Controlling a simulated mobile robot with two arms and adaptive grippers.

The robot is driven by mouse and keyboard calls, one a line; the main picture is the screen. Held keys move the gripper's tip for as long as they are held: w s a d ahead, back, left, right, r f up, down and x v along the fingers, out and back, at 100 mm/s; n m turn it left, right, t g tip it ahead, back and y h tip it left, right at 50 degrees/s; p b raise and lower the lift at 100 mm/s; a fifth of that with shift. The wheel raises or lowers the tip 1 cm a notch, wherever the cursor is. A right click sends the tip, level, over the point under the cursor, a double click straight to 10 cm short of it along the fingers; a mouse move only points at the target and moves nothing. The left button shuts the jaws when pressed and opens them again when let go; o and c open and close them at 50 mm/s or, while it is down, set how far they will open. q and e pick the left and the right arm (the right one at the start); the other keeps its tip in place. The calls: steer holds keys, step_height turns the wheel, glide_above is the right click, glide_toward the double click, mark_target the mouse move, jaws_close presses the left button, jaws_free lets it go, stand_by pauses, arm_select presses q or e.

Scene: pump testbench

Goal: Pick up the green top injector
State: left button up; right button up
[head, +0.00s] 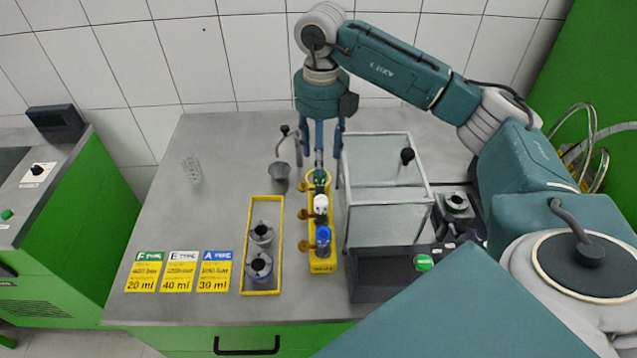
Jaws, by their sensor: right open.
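The green top injector (319,178) stands upright at the far end of a yellow rack (323,267), behind a white top injector (320,204) and a blue top injector (323,236). My right gripper (320,182) points down at it from above. Its fingers are open, one to each side of the green top injector in the picture. Whether they touch it cannot be told. The injector's upper part shows between the fingers. My left gripper is not in view.
A glass-walled box (388,222) stands close on the right of the rack. A yellow tray (262,291) with two metal-topped containers and a small grey cup (279,172) are on the left. A clear beaker (191,170) stands farther left. The table's left middle is free.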

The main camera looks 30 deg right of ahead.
mark_target(319, 182)
steer(key=f+p, duration=0.2)
steer(key=f, duration=0.1)
steer(key=shift+w+a+f, duration=0.1)
steer(key=shift+a+f, duration=0.1)
steer(key=shift+f, duration=0.05)
steer(key=shift+w+f, duration=0.1)
steer(key=shift+f, duration=0.5)
jaws_close()
